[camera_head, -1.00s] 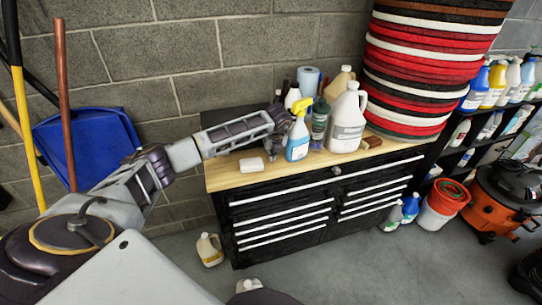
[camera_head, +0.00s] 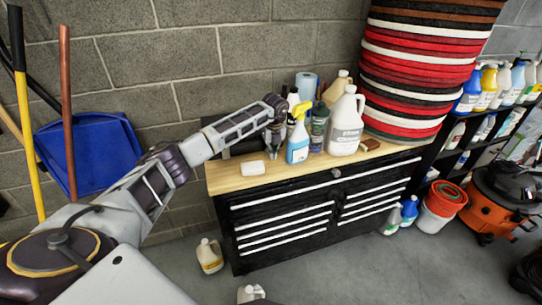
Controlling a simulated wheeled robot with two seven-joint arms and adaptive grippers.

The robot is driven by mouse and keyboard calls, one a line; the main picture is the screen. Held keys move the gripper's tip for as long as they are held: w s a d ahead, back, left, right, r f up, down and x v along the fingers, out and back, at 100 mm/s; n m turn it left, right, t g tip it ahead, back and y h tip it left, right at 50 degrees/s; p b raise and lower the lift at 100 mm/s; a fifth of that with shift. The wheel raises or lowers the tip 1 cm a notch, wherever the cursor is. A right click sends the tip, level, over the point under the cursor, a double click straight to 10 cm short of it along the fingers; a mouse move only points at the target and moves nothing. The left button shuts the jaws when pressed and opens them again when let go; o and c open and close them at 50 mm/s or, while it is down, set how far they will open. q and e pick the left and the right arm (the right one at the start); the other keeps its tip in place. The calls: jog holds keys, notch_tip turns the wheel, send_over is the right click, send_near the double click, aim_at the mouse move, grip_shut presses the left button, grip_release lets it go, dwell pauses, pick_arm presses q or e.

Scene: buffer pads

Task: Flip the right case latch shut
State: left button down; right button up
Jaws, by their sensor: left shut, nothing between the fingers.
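A black case (camera_head: 215,116) stands at the back left of the wooden bench top, mostly hidden behind my left arm. I cannot make out its right latch. My left gripper (camera_head: 272,150) points down over the bench in front of the case, just left of a blue-and-white spray bottle with a yellow head (camera_head: 298,148). Its fingers are small and dark here, closed together with nothing between them. I cannot tell whether they touch the case. My right gripper is not in view.
A white block (camera_head: 252,168) lies on the bench top (camera_head: 225,180) near its front left. A dark bottle (camera_head: 318,130), a large white jug (camera_head: 346,125) and a brown brush (camera_head: 370,145) crowd the right side, beside a tall pad stack (camera_head: 405,75).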

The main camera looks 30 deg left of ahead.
pick_arm(q)
jog(key=shift+w+a+r, duration=0.25)
jog(key=shift+w+r, duration=0.05)
jog(key=shift+r, duration=0.2)
jog(key=shift+w+a+r, duration=0.45)
jog(key=shift+a+r, duration=0.1)
jog(key=shift+r, duration=0.2)
jog(key=shift+w+a+r, duration=0.4)
jog(key=shift+r, duration=0.05)
jog(key=shift+w+a+f, duration=0.1)
jog(key=shift+a+f, duration=0.05)
jog(key=shift+f, duration=0.1)
jog(key=shift+r, duration=0.35)
jog(key=shift+r+p, duration=0.25)
jog(key=shift+p, duration=0.1)
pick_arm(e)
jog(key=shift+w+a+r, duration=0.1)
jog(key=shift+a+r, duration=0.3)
pick_arm(q)
jog(key=shift+r, duration=0.2)
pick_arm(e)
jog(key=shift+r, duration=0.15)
pick_arm(q)
jog(key=shift+r, duration=0.2)
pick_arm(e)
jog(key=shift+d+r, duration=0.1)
pick_arm(q)
jog(key=shift+f, duration=0.1)
